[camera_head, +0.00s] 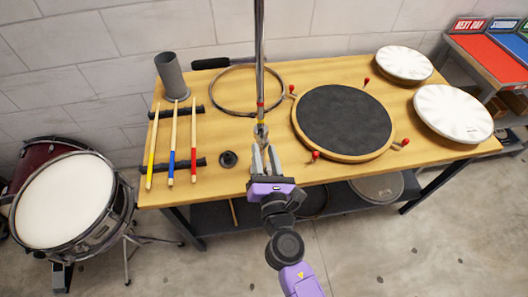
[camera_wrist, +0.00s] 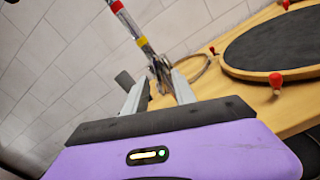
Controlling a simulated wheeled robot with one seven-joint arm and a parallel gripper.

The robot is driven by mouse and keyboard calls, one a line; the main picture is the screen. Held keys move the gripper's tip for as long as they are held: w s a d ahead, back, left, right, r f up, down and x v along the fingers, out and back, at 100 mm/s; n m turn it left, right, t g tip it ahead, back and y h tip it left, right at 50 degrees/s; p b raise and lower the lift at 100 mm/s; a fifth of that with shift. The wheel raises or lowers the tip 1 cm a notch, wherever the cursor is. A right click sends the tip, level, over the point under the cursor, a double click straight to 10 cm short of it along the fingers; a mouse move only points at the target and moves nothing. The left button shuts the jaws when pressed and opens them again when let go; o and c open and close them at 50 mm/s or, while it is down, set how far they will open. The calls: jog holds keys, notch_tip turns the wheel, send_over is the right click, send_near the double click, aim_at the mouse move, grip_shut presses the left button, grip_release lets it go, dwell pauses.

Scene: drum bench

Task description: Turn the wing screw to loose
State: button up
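A metal stand pole (camera_head: 260,60) rises above the bench, with red and yellow bands near its lower end. The wing screw (camera_head: 261,132) is a small metal piece just below the yellow band. It also shows in the wrist view (camera_wrist: 159,66), at the end of the banded pole (camera_wrist: 126,19). My gripper (camera_head: 264,149) is close in front of the wing screw. In the wrist view its grey fingers (camera_wrist: 158,78) stand apart, with the wing screw between or just beyond their tips. I cannot tell whether either finger touches it. The screw's wing angle is too small to read.
A dark round practice pad (camera_head: 345,121) with red-knobbed clamps lies right of the pole. A hoop (camera_head: 212,104) lies behind left. Several drumsticks (camera_head: 172,150) rest on black holders at left. Drumheads (camera_head: 454,112) lie at right. A drum (camera_head: 66,200) stands beside the bench.

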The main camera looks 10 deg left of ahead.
jog(key=v, duration=0.7)
jog(key=shift+s+b, duration=0.25)
jog(key=shift+b, duration=0.15)
jog(key=s+d+m+g+h+b, duration=0.1)
jog(key=s+d+m, duration=0.6)
jog(key=s+m, duration=0.3)
jog(key=s+d+r+m+h+b, duration=0.1)
jog(key=s+d+m+h+b, duration=0.1)
jog(key=s+d+m, duration=0.6)
jog(key=s+d+m+g+h+b, duration=0.1)
jog(key=s+d+m+h, duration=0.1)
jog(key=s+d+m, duration=0.5)
jog(key=s+m, duration=0.6)
jog(key=m, duration=0.4)
jog(key=shift+d+r+g, duration=0.3)
jog(key=shift+d+r, duration=0.05)
jog(key=shift+d, duration=0.05)
